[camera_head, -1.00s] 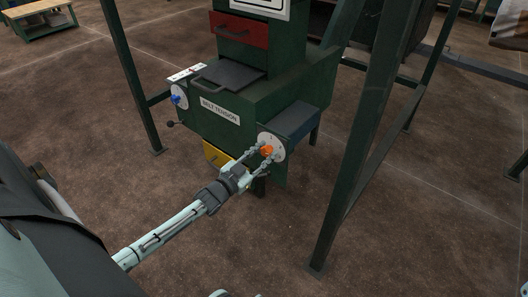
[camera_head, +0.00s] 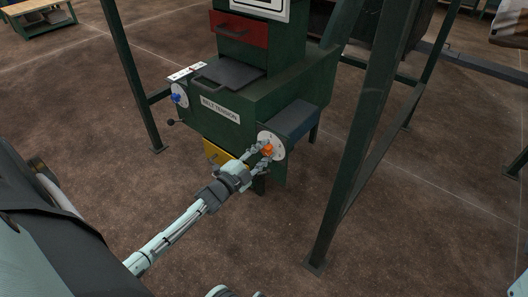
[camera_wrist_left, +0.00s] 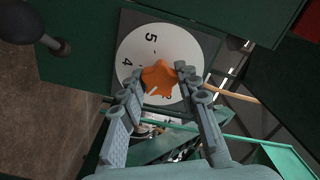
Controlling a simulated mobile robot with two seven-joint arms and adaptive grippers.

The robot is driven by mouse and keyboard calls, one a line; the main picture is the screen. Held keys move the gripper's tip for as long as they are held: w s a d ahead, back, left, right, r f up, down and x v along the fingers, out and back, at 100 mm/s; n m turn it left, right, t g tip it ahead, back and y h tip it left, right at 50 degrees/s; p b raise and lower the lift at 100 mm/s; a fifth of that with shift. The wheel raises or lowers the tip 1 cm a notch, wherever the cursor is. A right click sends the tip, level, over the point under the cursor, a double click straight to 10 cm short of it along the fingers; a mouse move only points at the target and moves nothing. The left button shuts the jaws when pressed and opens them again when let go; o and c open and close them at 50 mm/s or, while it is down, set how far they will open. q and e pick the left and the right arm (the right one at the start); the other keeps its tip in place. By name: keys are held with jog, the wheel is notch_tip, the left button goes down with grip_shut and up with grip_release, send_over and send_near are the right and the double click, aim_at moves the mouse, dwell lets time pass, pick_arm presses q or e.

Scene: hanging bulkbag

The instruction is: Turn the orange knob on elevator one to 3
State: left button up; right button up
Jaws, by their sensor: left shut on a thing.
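The orange knob (camera_head: 267,149) sits on a round white dial (camera_head: 277,142) on the front of the green machine, elevator one (camera_head: 250,110). In the left wrist view the knob (camera_wrist_left: 160,76) is star-shaped, and the dial (camera_wrist_left: 135,50) shows the numbers 5 and 4; its other marks are hidden by the knob and fingers. My left gripper (camera_head: 262,155) has its fingertips on either side of the knob and is shut on it. In the left wrist view its fingers (camera_wrist_left: 158,82) reach up from below. My right gripper is not clearly in view.
A blue knob (camera_head: 177,97) on another dial is at the machine's left. A yellow drawer (camera_head: 214,153) is below the BELT TENSION label (camera_head: 220,110). Green frame posts (camera_head: 350,170) stand to the right. A black ball handle (camera_head: 171,122) juts out at the left.

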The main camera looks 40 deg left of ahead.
pick_arm(q)
jog(key=shift+m, duration=0.5)
jog(key=o, duration=1.2)
jog(key=shift+c, duration=0.2)
jog(key=s, duration=1.2)
jog(key=shift+a, duration=0.45)
